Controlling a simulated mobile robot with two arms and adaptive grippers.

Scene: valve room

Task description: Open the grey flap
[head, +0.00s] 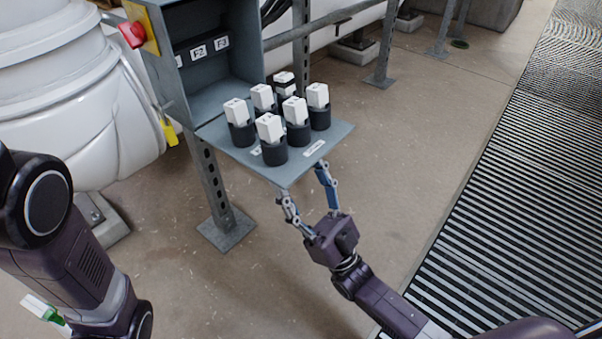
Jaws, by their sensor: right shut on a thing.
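The grey flap (218,139) juts out about level from the lower front edge of an open grey box (222,92). Several white blocks in black round holders stand upright on it. My right gripper (301,182) is at the flap's front edge, near its front corner. Its two fingers are spread along that edge and it is shut on the flap; the exact contact of the fingertips is hard to see. My left arm shows at the left, but its gripper is out of view.
A perforated post (212,185) stands below the box. White tanks (70,90) fill the upper left. The floor around my right arm is clear.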

